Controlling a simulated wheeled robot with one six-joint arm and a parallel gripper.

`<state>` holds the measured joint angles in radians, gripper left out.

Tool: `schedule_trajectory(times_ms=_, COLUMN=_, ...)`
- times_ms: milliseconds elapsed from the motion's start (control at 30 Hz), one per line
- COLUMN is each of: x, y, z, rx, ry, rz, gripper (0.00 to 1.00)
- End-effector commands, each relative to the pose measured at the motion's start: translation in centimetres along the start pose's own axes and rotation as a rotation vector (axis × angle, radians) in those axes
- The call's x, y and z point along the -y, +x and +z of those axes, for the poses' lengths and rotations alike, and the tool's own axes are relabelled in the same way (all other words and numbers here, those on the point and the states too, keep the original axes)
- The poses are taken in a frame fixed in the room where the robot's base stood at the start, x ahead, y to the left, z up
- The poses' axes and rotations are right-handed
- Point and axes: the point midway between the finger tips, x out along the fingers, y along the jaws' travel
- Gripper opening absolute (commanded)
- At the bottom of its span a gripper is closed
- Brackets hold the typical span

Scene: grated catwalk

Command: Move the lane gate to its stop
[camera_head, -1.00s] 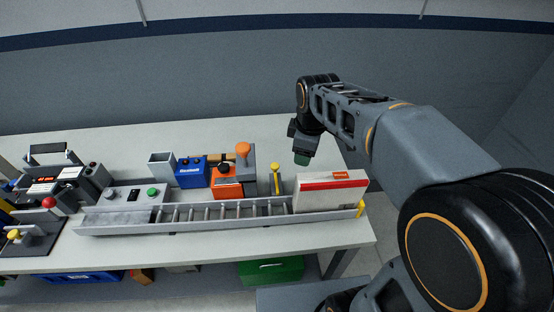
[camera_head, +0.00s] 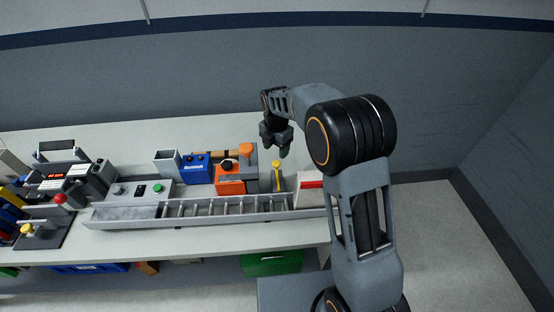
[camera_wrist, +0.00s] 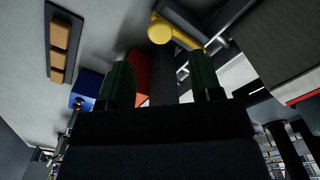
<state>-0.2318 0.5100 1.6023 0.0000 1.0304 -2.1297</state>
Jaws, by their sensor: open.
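A yellow gate with a round knob (camera_head: 277,176) stands at the back edge of the grey roller conveyor (camera_head: 215,210), right of the orange-topped unit. In the wrist view its yellow knob (camera_wrist: 160,32) and yellow arm (camera_wrist: 190,40) lie beyond the fingertips, near the top. My gripper (camera_head: 284,152) is open and empty, above and a little behind the gate in the head view. Its two dark green fingers (camera_wrist: 160,82) are spread apart in the wrist view, not touching the knob. The gate's stop cannot be made out.
A white and red box (camera_head: 309,186) sits at the conveyor's right end, partly hidden by my arm. Left of the gate stand an orange unit (camera_head: 229,178), a blue box (camera_head: 196,169) and a grey control panel (camera_head: 140,192).

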Motion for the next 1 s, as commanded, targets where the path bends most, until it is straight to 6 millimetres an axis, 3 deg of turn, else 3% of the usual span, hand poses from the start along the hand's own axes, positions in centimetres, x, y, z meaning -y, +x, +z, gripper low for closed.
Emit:
schedule_trajectory(times_ms=200, x=0.1, y=3.7, z=0.0, rx=-0.001, ry=0.001, rz=-0.002, gripper=0.59)
schedule_trajectory(times_ms=400, x=0.0, y=5.8, z=0.0, rx=0.0, ry=0.002, rz=-0.001, gripper=0.59)
schedule_trajectory(times_ms=867, x=0.0, y=6.8, z=0.0, rx=0.001, ry=0.002, rz=0.001, gripper=0.59)
schedule_trajectory(times_ms=1000, x=0.0, y=6.7, z=0.0, rx=0.001, ry=0.002, rz=0.001, gripper=0.47)
